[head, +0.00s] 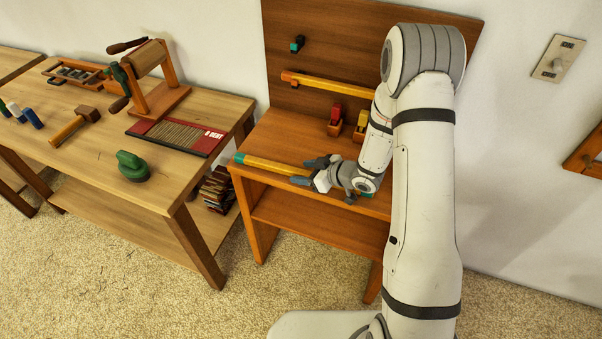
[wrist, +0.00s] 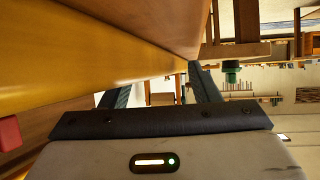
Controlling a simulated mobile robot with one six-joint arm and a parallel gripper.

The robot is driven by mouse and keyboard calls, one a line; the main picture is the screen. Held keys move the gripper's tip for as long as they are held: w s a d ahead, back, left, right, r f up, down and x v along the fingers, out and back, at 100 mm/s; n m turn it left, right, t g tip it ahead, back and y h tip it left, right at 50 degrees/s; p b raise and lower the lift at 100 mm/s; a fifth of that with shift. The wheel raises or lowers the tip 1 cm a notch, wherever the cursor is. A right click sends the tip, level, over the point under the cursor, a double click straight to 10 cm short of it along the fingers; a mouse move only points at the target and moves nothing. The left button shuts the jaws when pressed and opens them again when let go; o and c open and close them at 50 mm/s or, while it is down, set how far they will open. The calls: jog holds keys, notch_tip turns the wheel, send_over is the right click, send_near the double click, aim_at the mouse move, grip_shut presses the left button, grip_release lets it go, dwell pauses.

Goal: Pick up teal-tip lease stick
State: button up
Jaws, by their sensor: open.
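The teal-tip lease stick (head: 270,166) is a long yellow wooden bar lying on the orange-brown bench. Its teal end is at the bench's left edge; its right part is hidden behind my gripper. My gripper (head: 304,171) is open at the stick, with one finger on the far side and one on the near side in the head view. In the wrist view, a yellow bar (wrist: 80,55) fills the upper left and runs behind the fingers of my gripper (wrist: 157,82). I cannot tell whether the fingers touch it.
Another yellow bar (head: 335,84) rests on the bench's upright back panel, below a teal-ended peg (head: 297,43). Red (head: 335,119) and yellow (head: 361,126) blocks stand behind my gripper. The left table holds a green weight (head: 132,166), a mallet (head: 75,124) and a winder (head: 147,75).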

aim_at(305, 173)
jog(key=shift+c, duration=0.4)
grip_shut()
notch_tip(305, 173, up, 10)
jog(key=shift+p, duration=0.3)
dwell(0.4)
